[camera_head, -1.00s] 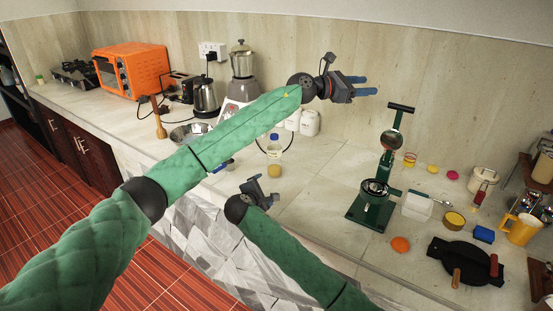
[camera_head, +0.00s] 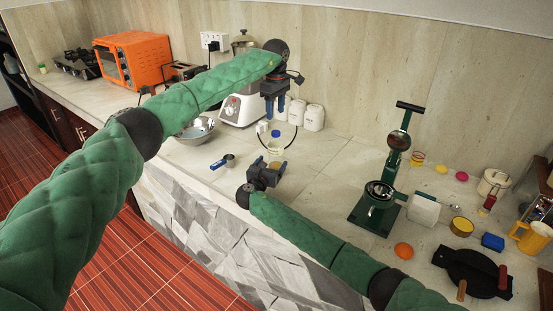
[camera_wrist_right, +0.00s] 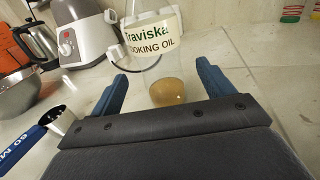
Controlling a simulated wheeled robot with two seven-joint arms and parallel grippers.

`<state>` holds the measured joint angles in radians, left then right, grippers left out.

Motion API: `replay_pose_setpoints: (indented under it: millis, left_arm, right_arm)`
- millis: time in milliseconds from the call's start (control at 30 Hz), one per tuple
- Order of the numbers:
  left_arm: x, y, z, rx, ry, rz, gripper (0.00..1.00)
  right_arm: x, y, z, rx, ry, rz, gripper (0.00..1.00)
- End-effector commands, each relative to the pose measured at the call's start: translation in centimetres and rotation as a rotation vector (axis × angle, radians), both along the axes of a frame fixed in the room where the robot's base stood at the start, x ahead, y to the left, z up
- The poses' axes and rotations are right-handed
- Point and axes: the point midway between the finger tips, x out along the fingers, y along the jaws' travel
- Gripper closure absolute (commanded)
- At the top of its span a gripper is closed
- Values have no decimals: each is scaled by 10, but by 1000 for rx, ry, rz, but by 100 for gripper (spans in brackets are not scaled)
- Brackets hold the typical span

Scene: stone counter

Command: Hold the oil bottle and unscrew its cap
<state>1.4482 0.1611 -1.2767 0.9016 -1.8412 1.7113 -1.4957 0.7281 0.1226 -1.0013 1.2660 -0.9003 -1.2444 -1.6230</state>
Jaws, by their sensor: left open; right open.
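The oil bottle (camera_head: 275,146), clear with a blue cap (camera_head: 276,134), stands upright on the counter. In the right wrist view the bottle (camera_wrist_right: 152,45) shows a "Traviska cooking oil" label and a little yellow oil; its cap is out of that frame. My right gripper (camera_head: 271,164) is open and low at the bottle's near side. In the right wrist view its blue fingers (camera_wrist_right: 163,78) reach forward to the left and right of the bottle, with gaps visible. My left gripper (camera_head: 274,112) is open, pointing down a little above the cap, and holds nothing.
A blender (camera_head: 239,106) and white canisters (camera_head: 313,117) stand behind the bottle. A metal bowl (camera_head: 197,131) and a blue-handled measuring cup (camera_head: 228,161) lie to its left. A green press (camera_head: 379,204) stands right. Counter between bottle and press is clear.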

Motion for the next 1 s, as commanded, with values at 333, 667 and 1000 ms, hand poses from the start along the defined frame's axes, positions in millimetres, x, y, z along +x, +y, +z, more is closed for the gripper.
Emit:
replay_pose_setpoints:
  millis: [333, 667, 1000]
  left_arm:
    - [0, -1, 0, -4, -1, 0, 49]
    - [0, -1, -1, -5, 0, 0, 49]
    - [0, -1, -1, -6, -1, 0, 49]
  right_arm:
    - [43, -18, 0, 1, 0, -2, 20]
    - [64, -26, 0, 4, 1, -1, 20]
    - [65, -26, 0, 4, 1, -1, 35]
